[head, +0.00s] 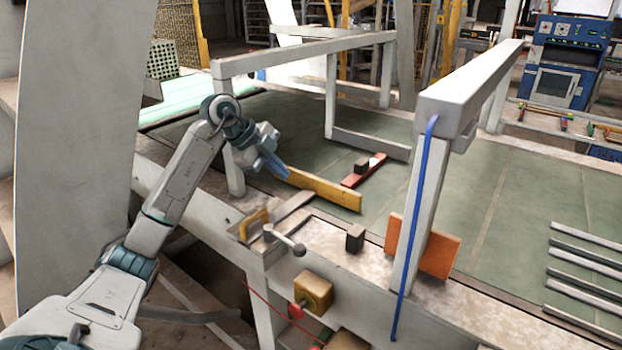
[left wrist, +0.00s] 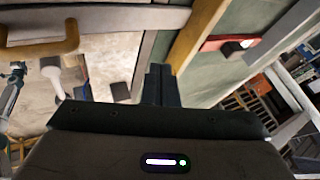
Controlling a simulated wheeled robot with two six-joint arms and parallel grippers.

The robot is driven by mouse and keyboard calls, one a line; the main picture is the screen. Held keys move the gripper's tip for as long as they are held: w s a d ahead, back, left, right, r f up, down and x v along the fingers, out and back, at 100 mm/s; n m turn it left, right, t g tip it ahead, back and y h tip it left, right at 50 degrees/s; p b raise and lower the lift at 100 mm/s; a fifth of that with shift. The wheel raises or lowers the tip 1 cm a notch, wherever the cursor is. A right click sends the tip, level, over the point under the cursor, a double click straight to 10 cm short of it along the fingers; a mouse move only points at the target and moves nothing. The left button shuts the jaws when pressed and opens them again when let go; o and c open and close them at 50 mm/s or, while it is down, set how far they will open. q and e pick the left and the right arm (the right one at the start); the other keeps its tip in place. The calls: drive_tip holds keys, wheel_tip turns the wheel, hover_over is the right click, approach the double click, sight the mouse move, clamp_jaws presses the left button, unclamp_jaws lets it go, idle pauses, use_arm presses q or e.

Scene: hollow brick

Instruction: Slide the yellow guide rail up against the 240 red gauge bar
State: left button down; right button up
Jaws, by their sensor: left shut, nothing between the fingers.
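The yellow guide rail (head: 325,190) lies on the green table surface in the head view, running from my left gripper toward the lower right. The red gauge bar (head: 364,170) lies beyond it to the right, with a dark block on top and a gap of green surface between them. My left gripper (head: 284,174) is shut and empty, its fingertips close to the rail's far left end; I cannot tell whether they touch it. In the left wrist view the fingers (left wrist: 161,80) point toward the rail (left wrist: 195,35), and the red bar (left wrist: 232,42) is to its right. My right gripper is out of view.
A white frame (head: 290,52) stands over the table, with a near post (head: 415,200) on the right. An orange plate (head: 440,250) leans by that post. A dark block (head: 355,238) and a clamp lever (head: 285,240) are on the front edge. Several grey bars (head: 590,257) lie at right.

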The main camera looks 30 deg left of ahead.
use_arm(q)
drive_tip(key=p, duration=0.4)
approach(325, 199)
wheel_tip(325, 199, down, 3)
drive_tip(key=s+d, duration=0.2)
drive_tip(key=w+p, duration=0.1)
drive_tip(key=w, duration=0.2)
drive_tip(key=shift+w+a+f+p, duration=0.1)
drive_tip(key=shift+w+f+p, duration=0.05)
drive_tip(key=shift+w+p, duration=0.2)
drive_tip(key=shift+w+f, duration=0.15)
drive_tip(key=shift+w, duration=0.05)
